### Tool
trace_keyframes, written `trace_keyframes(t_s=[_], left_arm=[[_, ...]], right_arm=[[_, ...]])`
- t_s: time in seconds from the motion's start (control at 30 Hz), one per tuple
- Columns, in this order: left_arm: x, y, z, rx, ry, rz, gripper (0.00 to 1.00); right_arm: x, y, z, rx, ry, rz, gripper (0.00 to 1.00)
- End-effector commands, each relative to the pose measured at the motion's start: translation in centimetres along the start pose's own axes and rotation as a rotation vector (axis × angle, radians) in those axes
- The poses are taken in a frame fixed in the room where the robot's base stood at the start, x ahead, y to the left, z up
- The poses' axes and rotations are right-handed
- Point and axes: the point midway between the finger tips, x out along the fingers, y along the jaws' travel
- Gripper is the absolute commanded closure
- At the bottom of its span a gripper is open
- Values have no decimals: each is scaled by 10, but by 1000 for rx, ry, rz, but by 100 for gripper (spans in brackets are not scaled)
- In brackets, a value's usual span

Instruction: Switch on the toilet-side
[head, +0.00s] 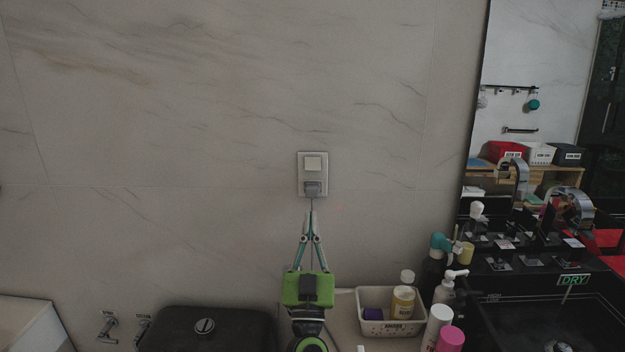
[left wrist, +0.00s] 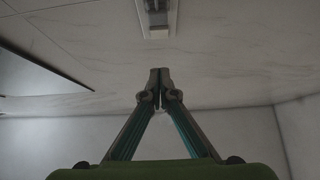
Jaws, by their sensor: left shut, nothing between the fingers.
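A wall plate with a light switch (head: 313,164) is on the marble-tiled wall, near the middle of the head view. My left gripper (head: 311,214) is shut and empty, pointing up just below the plug. In the left wrist view its fingertips (left wrist: 159,72) meet, and the plate (left wrist: 157,14) shows beyond them, apart from them. Whether the tips touch the cord is unclear. My right gripper is not in view.
A white basket (head: 371,327) with bottles stands at the lower right, beside a pink-capped bottle (head: 450,338) and a soap pump (head: 446,287). A black sink (head: 545,325) and a mirror (head: 530,80) are at the right. A black toilet tank (head: 240,325) is lower left. The wall around the switch is clear.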

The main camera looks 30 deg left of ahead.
Motion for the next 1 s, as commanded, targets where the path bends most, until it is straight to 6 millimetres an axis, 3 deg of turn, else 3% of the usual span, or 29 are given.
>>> trace_keyframes(t_s=[0.17, 0.5, 0.7, 1.0], left_arm=[[27, 0, -3, 1, 4, -1, 100], [101, -1, -3, 3, 5, -1, 100], [116, 0, 18, 3, 2, 0, 100], [125, 0, 28, 1, 1, 0, 100]], right_arm=[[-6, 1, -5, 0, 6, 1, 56], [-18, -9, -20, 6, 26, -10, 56], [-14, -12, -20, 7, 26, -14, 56], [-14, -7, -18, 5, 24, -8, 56]])
